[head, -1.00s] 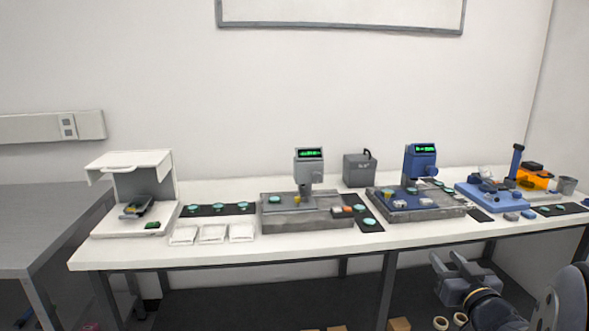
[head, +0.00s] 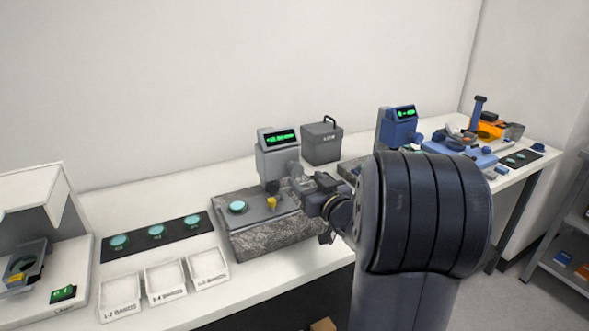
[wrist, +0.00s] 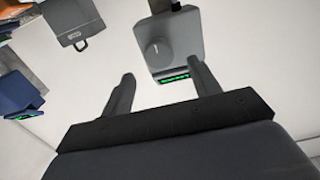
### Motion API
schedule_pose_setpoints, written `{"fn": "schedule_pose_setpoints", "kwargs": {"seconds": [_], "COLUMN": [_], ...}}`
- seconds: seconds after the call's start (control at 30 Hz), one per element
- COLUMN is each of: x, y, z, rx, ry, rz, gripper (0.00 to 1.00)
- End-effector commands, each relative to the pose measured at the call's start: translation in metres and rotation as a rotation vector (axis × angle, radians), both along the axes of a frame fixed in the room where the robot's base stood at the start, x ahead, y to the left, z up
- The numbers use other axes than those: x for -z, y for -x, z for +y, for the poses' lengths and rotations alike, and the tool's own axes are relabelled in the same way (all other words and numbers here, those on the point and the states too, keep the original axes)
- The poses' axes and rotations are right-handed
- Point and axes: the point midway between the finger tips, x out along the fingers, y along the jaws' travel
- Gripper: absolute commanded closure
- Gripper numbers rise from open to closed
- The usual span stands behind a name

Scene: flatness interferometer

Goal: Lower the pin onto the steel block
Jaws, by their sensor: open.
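A grey gauge (head: 277,158) with a green-lit display stands over a stone base (head: 262,238) with a grey top. It also shows upside down in the wrist view (wrist: 174,40), with a round knob (wrist: 155,49) on its side. The pin beneath its head is too small or hidden to make out clearly. I cannot single out the steel block; my gripper and arm cover the right part of the base. My gripper (head: 308,194) is beside the gauge, to its right. In the wrist view my gripper (wrist: 163,87) has its fingers wide apart, with nothing seen held.
A teal disc (head: 237,207) and a yellow piece (head: 271,203) are on the base. White trays (head: 164,279) and a dark mat (head: 138,244) with discs lie to the left. A dark grey box (head: 322,143) stands behind; a blue gauge (head: 399,127) stands further right.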

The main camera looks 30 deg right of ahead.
Motion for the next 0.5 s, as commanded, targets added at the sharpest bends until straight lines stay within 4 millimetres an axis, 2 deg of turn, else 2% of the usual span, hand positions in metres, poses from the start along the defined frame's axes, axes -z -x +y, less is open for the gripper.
{"fn": "schedule_pose_setpoints", "kwargs": {"seconds": [0.03,0.2,0.33,0.5], "x": [0.0,0.0,0.0,0.0], "y": [-0.011,-0.043,-0.06,-0.071], "z": [0.001,0.002,0.002,0.002], "rx": [-0.002,-0.002,-0.001,0.0], "ry": [-0.002,0.0,0.0,0.0], "rz": [0.001,0.001,0.0,0.0], "gripper": [0.42,0.42,0.42,0.42]}}
